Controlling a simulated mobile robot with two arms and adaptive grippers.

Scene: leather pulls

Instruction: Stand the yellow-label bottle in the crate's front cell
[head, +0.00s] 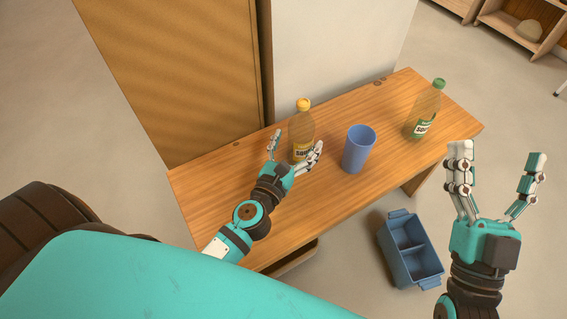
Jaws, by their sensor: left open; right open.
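The yellow-label bottle (302,128) has a yellow cap and stands upright on the wooden table. My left gripper (297,147) is open, with a finger on either side of the bottle's lower part; I cannot tell whether they touch it. The blue crate (437,268) stands on the floor to the right of the table, with a divider between two empty-looking cells. My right gripper (498,160) is open and empty, held up in front of the view to the right of the crate.
A blue cup (359,149) stands on the table (215,188) just right of the yellow-label bottle. A green-capped bottle (425,110) stands near the table's right end. A wooden door (180,70) and a pale wall are behind. Shelves (500,22) stand at the top right.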

